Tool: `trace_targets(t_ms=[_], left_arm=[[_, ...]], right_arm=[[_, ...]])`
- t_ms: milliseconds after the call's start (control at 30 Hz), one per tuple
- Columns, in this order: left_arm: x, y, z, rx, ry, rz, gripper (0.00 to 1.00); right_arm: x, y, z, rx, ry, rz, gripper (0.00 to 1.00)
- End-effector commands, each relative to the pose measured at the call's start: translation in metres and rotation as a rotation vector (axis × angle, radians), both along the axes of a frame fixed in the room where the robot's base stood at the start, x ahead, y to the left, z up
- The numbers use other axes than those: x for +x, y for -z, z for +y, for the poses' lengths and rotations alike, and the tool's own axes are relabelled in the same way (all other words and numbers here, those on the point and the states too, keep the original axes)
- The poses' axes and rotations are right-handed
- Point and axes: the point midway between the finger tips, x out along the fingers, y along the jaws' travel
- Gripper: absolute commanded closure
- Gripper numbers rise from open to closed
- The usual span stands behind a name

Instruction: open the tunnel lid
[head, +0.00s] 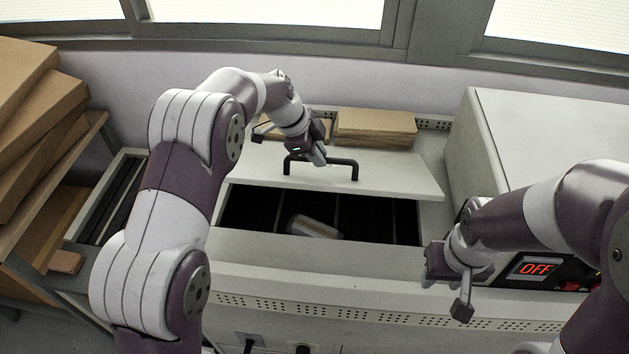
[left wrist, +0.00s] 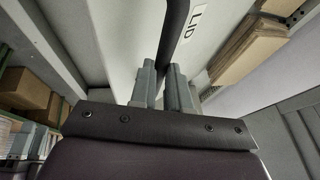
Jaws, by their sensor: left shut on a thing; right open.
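The pale tunnel lid (head: 400,176) is at the middle of the head view, with its front edge raised above the dark tunnel opening (head: 265,212). A black bar handle (head: 346,161) stands on the lid. My left gripper (head: 318,157) is shut on this handle. In the left wrist view its fingers (left wrist: 166,80) close around the black handle bar (left wrist: 176,28), and a "LID" label (left wrist: 196,17) shows on the pale lid beside it. My right gripper (head: 448,284) is open and empty, in front of the machine at the right, away from the lid.
A pale packet-like item (head: 315,228) lies inside the opening. Flat cardboard (head: 375,127) is stacked behind the lid. A large pale machine (head: 560,125) with a red "OFF" display (head: 534,268) stands right. Cardboard boxes (head: 35,120) fill the left shelf.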

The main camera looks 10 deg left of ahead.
Motion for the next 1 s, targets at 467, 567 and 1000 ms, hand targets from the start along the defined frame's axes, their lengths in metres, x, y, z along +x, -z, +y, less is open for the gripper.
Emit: trace_targets(t_ms=[467,567,1000], left_arm=[[0.033,-0.029,0.0,0.001,-0.002,-0.002,1.0],[0.034,-0.029,0.0,0.001,-0.002,-0.001,1.0],[0.033,-0.028,0.0,0.001,-0.001,0.001,0.58]], right_arm=[[0.0,-0.016,0.0,0.0,0.0,0.0,0.58],[0.0,-0.016,0.0,0.0,0.0,0.0,0.58],[0.0,-0.015,0.0,0.0,0.0,0.0,0.58]])
